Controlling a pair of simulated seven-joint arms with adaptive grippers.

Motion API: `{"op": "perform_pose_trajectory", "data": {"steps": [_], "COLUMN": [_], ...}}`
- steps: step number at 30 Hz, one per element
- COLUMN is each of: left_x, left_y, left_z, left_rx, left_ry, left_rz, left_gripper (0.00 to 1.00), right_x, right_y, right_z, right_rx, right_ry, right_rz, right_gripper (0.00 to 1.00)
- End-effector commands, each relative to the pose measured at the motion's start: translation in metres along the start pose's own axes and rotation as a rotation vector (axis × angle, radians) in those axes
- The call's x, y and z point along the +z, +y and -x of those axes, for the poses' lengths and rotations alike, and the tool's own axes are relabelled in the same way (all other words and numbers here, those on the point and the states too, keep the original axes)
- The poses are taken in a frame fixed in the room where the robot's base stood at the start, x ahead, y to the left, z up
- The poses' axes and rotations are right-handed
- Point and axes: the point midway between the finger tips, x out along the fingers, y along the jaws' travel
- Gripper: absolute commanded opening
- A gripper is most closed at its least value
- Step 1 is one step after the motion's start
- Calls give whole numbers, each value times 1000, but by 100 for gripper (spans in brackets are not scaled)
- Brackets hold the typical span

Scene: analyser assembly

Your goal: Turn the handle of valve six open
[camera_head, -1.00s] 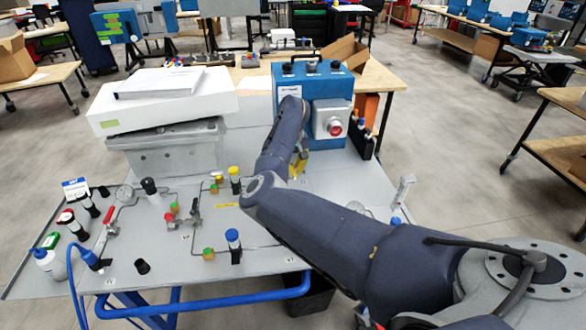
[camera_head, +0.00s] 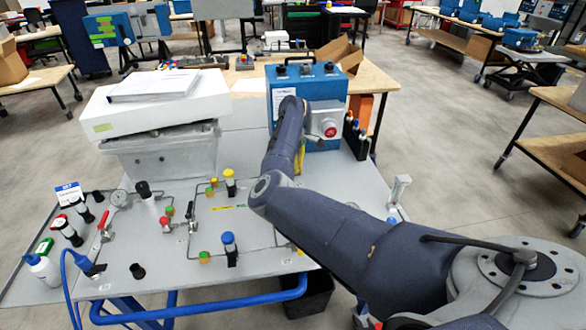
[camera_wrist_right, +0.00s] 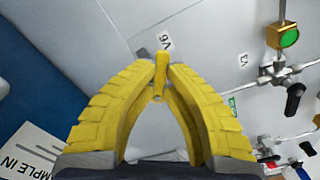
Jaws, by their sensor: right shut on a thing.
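In the right wrist view, a slim yellow handle (camera_wrist_right: 161,68) stands up from the grey panel beside a label reading V6 (camera_wrist_right: 166,41). My right gripper (camera_wrist_right: 160,78) has its two yellow fingertips closed on this handle, one on each side. In the head view, my right gripper (camera_head: 300,158) is a small yellow patch in front of the blue box, mostly hidden behind my right arm. The handle of valve six cannot be made out there. My left gripper is not in view.
The grey panel (camera_head: 150,283) carries thin pipes, coloured valves and a red handle (camera_head: 104,220) on the left. A blue box (camera_head: 283,80) with a red button stands behind the gripper. A white case (camera_head: 205,100) sits left of it. A green-capped valve (camera_wrist_right: 287,38) shows in the wrist view.

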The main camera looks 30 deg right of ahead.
Motion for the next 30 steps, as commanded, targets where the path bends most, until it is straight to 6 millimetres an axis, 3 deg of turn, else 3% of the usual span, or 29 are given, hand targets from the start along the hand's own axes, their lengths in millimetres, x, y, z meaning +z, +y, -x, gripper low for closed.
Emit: {"op": "perform_pose_trajectory", "data": {"steps": [15, 30], "left_x": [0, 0], "left_y": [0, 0], "left_z": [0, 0], "left_rx": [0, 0], "left_ry": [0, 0], "left_rz": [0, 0], "left_gripper": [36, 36], "right_x": [-2, -5], "right_y": [11, 15], "right_z": [-2, -2], "right_rx": [-2, -3], "right_ry": [-1, 0], "right_rz": [422, 586], "right_gripper": [0, 0]}}
